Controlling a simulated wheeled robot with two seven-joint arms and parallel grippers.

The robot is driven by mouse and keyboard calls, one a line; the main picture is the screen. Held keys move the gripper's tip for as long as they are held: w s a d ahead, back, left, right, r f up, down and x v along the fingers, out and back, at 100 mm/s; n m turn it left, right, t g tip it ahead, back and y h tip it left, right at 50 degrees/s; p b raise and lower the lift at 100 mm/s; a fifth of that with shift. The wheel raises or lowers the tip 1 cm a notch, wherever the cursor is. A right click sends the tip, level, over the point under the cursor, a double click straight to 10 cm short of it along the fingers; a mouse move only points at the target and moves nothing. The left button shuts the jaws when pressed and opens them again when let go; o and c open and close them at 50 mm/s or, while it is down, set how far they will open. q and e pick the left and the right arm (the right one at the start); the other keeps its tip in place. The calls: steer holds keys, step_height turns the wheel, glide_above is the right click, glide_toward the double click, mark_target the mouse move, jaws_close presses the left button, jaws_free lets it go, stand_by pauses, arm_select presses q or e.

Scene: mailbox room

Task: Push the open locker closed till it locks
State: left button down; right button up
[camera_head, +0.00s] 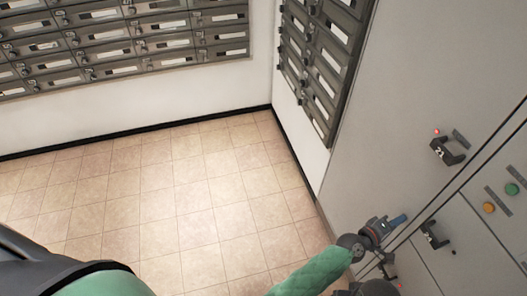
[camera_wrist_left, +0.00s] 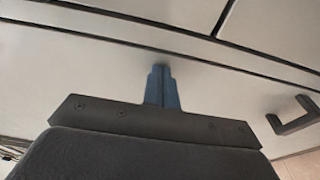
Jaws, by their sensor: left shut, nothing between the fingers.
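The grey locker (camera_head: 400,110) stands along the right side, with its doors parted by dark seams. A large upper door carries a black handle (camera_head: 447,150) and a red light (camera_head: 437,131). A lower door has another black handle (camera_head: 434,235). I cannot tell which door stands open; no wide gap shows. My left gripper (camera_head: 400,220) is shut and empty, with its blue fingertips at the locker front beside the lower handle. In the left wrist view the shut fingertips (camera_wrist_left: 162,80) point at a pale panel (camera_wrist_left: 60,60) below a seam, touching or very near it. A black handle (camera_wrist_left: 295,115) is to their right.
Grey mailboxes (camera_head: 120,40) line the back wall, and more mailboxes (camera_head: 325,60) hang on the wall beside the locker. The tiled floor (camera_head: 200,185) is clear. Green and orange buttons (camera_head: 512,189) sit on a panel at the far right.

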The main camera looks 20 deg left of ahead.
arm_select(q)
steer(key=shift+w+d+r, duration=0.35)
steer(key=shift+r, duration=0.25)
arm_select(e)
steer(key=shift+w+d+f, duration=0.1)
steer(key=shift+w+f, duration=0.05)
steer(key=shift+w, duration=0.1)
arm_select(q)
steer(key=f+b+v, duration=0.1)
steer(key=v, duration=0.7)
steer(key=shift+s+a+b, duration=0.25)
steer(key=shift+s+b, duration=0.1)
steer(key=shift+b, duration=0.05)
arm_select(e)
steer(key=shift+w+a+f+y, duration=0.2)
steer(key=shift+a+f, duration=0.2)
steer(key=shift+f, duration=0.15)
steer(key=shift+w+a+f+y, duration=0.1)
steer(key=shift+w+a+f, duration=0.1)
steer(key=shift+a+f, duration=0.25)
arm_select(q)
steer(key=shift+a+f, duration=0.1)
arm_select(e)
steer(key=shift+d+t, duration=0.1)
steer(key=shift+t, duration=0.2)
